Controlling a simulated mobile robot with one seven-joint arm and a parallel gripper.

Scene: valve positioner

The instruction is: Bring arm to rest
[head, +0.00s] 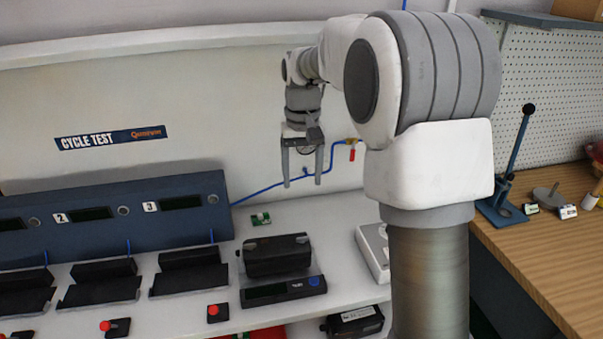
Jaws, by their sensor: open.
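My gripper (303,179) hangs at the end of my white and grey arm, fingers pointing down. Its two grey fingers are apart, with nothing between them that I can see held. It is above the white bench (331,210), in front of the pale back panel (258,125). A black valve positioner (277,255) stands on the bench below it, behind a dark flat unit with a small display (284,291). The gripper is apart from both. My upper arm hides part of the bench and wall on the right.
A blue test console (110,215) and black cradles (188,270) line the left. A blue air line (258,190) runs to a red-handled valve (352,152) behind the gripper. A wooden bench (545,260) with a lever press (508,190) is at right. Open air surrounds the gripper.

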